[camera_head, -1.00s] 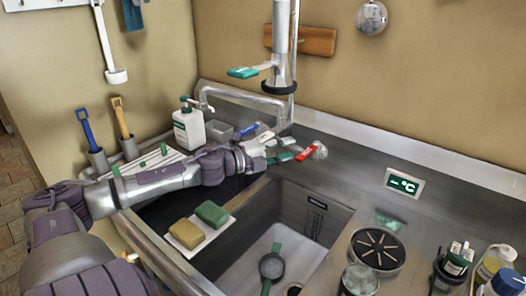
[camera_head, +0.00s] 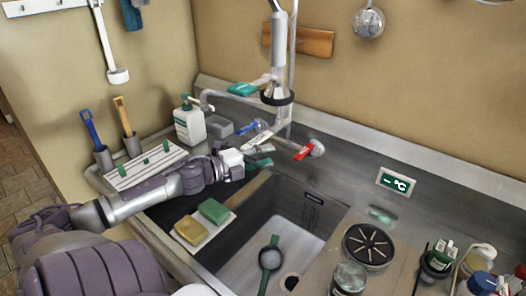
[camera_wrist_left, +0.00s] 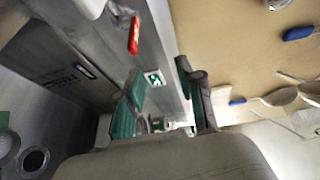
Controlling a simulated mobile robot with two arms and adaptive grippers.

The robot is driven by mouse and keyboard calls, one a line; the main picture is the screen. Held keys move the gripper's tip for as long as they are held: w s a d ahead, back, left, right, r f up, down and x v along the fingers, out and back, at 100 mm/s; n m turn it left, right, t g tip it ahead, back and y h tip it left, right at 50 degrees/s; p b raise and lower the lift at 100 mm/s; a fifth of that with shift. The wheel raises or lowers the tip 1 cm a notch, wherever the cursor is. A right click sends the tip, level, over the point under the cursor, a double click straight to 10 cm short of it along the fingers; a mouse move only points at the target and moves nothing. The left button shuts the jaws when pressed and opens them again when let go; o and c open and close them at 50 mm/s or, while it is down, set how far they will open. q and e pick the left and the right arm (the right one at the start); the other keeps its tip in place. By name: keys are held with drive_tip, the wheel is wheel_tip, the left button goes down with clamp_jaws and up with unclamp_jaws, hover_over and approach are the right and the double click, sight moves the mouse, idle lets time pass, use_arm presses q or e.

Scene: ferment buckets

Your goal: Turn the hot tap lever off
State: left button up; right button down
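The hot tap lever (camera_head: 303,152) is red and sticks out from a round wall fitting behind the sink. It also shows in the left wrist view (camera_wrist_left: 134,35), upper left of my fingers. My left gripper (camera_head: 267,148) is left of the lever and apart from it. Its fingers, with teal pads, are spread with nothing between them in the left wrist view (camera_wrist_left: 167,105). A blue lever (camera_head: 247,128) sits on the tap fitting behind my gripper. My right gripper is not in view.
A spray tap (camera_head: 280,55) with a teal handle hangs above the levers. A white soap bottle (camera_head: 189,124) stands behind my left arm.

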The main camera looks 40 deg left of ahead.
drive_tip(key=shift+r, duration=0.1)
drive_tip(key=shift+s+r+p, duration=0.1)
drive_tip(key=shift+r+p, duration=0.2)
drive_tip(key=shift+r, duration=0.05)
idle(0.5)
